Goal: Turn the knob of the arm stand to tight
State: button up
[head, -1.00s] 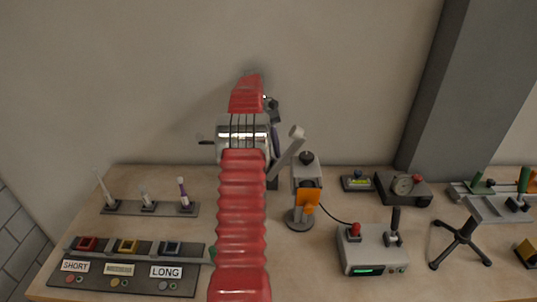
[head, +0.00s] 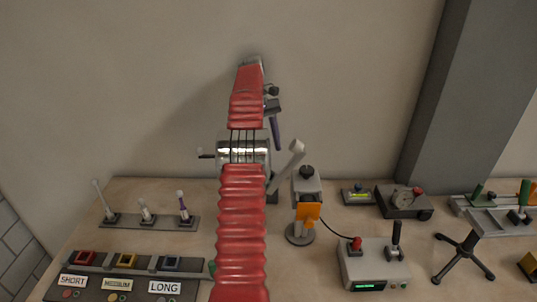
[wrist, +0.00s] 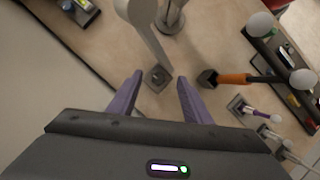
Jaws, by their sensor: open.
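A grey upright stand (head: 308,188) with a black knob (head: 306,171) on top, an orange plate and a round base stands right of my arm in the head view. It may be the arm stand; no label shows this. Its knob setting cannot be read. In the wrist view a round grey base (wrist: 172,20) at the top may be its foot. My gripper (wrist: 160,76) is open and empty, purple fingers spread, above the bench. In the head view it shows partly behind my red arm, near the wall, higher than the stand and apart from it.
A pale lever (head: 287,165) with a rounded end leans between my arm and the stand; in the wrist view its square foot appears between my fingertips. A joystick box (head: 375,264), a black tripod base (head: 464,257) and a button panel (head: 125,287) are on the bench. The wall is close behind.

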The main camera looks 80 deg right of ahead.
jog(key=shift+r, duration=0.4)
jog(key=w+a+r+n+g+h, duration=0.1)
jog(key=w+r+n+h, duration=0.1)
jog(key=w+n, duration=0.3)
jog(key=n+h, duration=0.1)
jog(key=n, duration=0.3)
jog(key=shift+w+r, duration=0.25)
jog(key=shift+r, duration=0.15)
jog(key=shift+s+a+f, duration=0.1)
jog(key=shift+f, duration=0.05)
jog(key=x, duration=1.3)
jog(key=shift+s+f, duration=0.2)
jog(key=shift+c, duration=0.3)
